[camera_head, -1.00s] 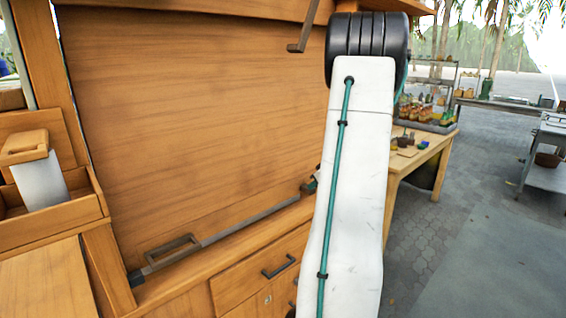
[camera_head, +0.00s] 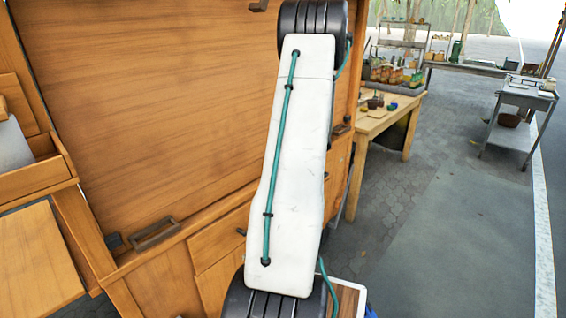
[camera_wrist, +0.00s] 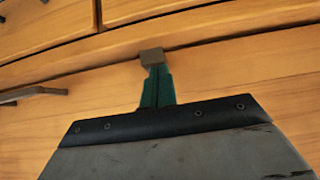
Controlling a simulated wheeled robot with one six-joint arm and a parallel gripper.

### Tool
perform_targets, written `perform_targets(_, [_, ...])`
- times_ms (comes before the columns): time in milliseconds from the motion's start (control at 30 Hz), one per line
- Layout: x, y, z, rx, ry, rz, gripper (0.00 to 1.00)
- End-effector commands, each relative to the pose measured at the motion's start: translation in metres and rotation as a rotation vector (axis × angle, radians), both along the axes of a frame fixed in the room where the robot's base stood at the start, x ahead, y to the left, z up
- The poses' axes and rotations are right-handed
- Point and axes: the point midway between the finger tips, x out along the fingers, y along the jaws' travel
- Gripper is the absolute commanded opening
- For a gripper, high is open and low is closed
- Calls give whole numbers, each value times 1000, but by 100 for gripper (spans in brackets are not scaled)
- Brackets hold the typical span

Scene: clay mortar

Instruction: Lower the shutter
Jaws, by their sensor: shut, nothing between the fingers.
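The shutter (camera_head: 150,110) is a broad wooden panel on the left in the head view. It hangs down, and its lower edge appears to lie along the wooden ledge. A dark rectangular handle (camera_head: 156,233) sits at its lower left. In the wrist view my gripper (camera_wrist: 152,58) is shut and empty, its green fingers pressed together with a grey-brown tip. It is in front of a wooden surface; I cannot tell whether it touches it. My white arm hides the gripper and the shutter's lower right in the head view.
Drawers are below the ledge; a dark bar handle (camera_wrist: 35,94) shows in the wrist view. A wooden table (camera_head: 385,122) with small items stands behind my arm. A metal cart (camera_head: 520,110) is further right. The pavement (camera_head: 450,220) at right is clear.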

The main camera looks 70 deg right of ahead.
Motion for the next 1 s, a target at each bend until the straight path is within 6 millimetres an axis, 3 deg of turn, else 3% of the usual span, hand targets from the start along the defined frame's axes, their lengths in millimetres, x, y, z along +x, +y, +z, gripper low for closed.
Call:
perform_targets(33, [-1,3,-6,10,9,-2,0])
perform_targets(133, [0,4,5,7,8,1,0])
perform_targets(300, [2,5,43,-5,0,6,0])
perform_targets(600, [-45,22,91,-4,-2,3,0])
perform_targets(800, [-60,28,108,-3,-2,4,0])
perform_targets(1000, [-64,30,113,-2,-2,6,0])
